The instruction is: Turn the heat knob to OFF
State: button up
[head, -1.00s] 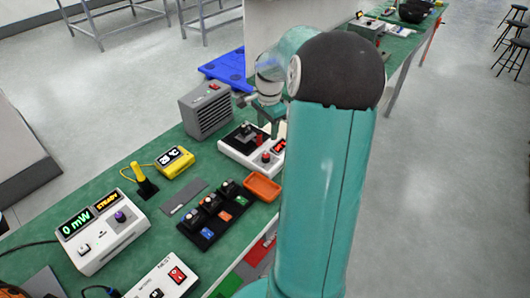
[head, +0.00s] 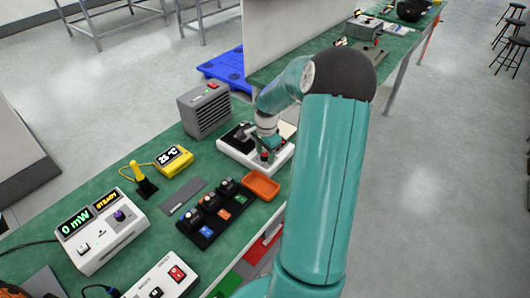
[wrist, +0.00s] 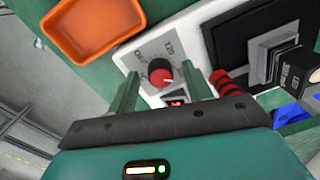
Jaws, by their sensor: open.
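The heat knob (wrist: 161,74), a round dark knob with a red part, sits on the white control panel (wrist: 185,27) in the wrist view. Printed marks around it include what looks like OFF on the left and 120 above. I cannot tell exactly where its pointer stands. My gripper (wrist: 163,84) is open, with one finger on each side of the knob as seen here. Whether they touch it is unclear. In the head view my gripper (head: 268,150) is over the white unit (head: 233,153) and partly covers its panel.
An orange tray (head: 261,185) lies in front of the unit, also at the wrist view's upper left (wrist: 88,28). A grey vented box (head: 205,108) stands behind.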

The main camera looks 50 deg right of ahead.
jog(key=c, duration=1)
